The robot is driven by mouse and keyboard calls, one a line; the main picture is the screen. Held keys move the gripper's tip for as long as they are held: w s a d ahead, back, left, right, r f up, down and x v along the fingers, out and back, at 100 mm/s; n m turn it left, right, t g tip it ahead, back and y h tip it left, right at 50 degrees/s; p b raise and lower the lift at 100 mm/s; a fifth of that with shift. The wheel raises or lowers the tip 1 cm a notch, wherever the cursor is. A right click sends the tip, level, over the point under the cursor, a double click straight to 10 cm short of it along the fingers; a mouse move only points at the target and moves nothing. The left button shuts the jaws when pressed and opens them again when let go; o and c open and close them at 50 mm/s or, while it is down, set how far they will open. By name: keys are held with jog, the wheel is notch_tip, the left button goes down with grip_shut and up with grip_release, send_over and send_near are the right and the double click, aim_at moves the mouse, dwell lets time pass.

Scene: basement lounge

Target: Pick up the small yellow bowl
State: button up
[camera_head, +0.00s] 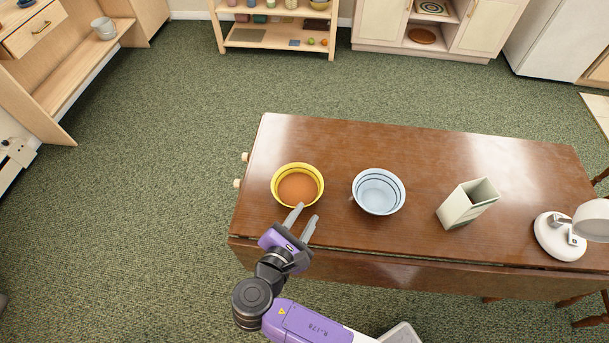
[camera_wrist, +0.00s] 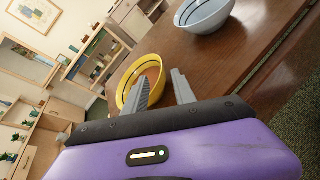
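The small yellow bowl (camera_head: 298,170) stands upright on the left end of the brown wooden table, with an orange-brown inside. My gripper (camera_head: 304,217) is at the bowl's near side, with its two grey fingers spread apart and pointing toward it. One fingertip overlaps the bowl's near rim in the head view; I cannot tell whether it touches. In the wrist view the yellow bowl (camera_wrist: 126,87) shows just beyond the open fingers (camera_wrist: 158,80), partly hidden by the left finger. Nothing is between the fingers.
A light blue bowl (camera_head: 379,191) stands right of the yellow bowl on the table (camera_head: 330,225). Farther right are a pale square vase (camera_head: 466,204) and a white lamp (camera_head: 560,236). Green carpet (camera_head: 170,180) lies open to the left. Shelves stand at the back.

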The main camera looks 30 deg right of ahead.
aim_at(317, 197)
jog(key=shift+x, duration=0.75)
jog(key=x, duration=0.7)
jog(key=shift+r, duration=0.1)
jog(key=c, duration=0.6)
jog(key=shift+s, duration=0.1)
grip_shut()
